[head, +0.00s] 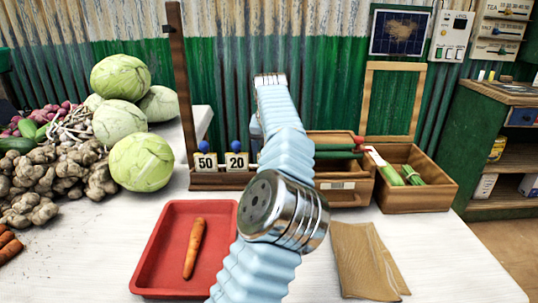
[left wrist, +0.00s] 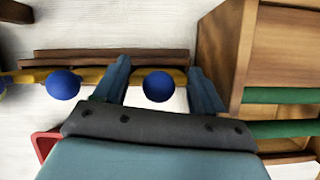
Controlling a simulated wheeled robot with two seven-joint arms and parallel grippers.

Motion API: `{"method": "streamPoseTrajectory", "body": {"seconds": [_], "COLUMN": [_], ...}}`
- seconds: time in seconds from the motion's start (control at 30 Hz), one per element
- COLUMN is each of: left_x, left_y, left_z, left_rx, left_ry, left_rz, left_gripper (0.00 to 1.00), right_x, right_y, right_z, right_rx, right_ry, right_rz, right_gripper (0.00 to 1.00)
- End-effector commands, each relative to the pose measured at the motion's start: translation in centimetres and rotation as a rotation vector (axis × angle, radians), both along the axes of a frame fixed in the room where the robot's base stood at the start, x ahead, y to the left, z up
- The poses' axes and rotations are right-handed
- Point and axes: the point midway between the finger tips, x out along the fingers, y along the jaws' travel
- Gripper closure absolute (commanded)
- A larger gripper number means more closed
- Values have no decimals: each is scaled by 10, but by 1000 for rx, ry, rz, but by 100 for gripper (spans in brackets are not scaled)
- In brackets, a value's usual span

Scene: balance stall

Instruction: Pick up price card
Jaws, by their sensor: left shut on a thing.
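Two price cards with blue ball knobs, one marked 50 (head: 205,161) and one marked 20 (head: 237,161), stand upright on a wooden rack (head: 215,181) in the head view. In the left wrist view a blue-knobbed card (left wrist: 158,87) sits between the fingers of my left gripper (left wrist: 159,70), which is shut on it at the rack. Its face and number cannot be read. Another blue knob (left wrist: 62,83) is to the left of the fingers. My right gripper is not in view.
A red tray (head: 151,247) with a carrot (head: 193,248) lies in front of the rack. Wooden crates (head: 417,197) stand close on the right. A brown paper bag (head: 366,262) lies at front right. Cabbages (head: 141,162) and ginger are on the left.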

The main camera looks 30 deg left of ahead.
Motion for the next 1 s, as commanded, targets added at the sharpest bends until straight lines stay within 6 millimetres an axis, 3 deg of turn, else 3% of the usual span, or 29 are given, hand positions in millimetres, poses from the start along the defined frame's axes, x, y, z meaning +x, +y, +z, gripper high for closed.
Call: {"method": "streamPoseTrajectory", "body": {"seconds": [0.33,0.67,1.0], "left_x": [0,-55,-113], "left_y": [2,-34,-69], "left_z": [36,28,31], "left_rx": [2,-6,-1], "left_ry": [-3,-1,0], "left_rz": [1,-4,-2], "left_gripper": [59,59,59], "right_x": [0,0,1], "right_y": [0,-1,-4], "right_z": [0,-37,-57], "right_rx": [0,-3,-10], "right_ry": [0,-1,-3], "right_rz": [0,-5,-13], "right_gripper": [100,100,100]}}
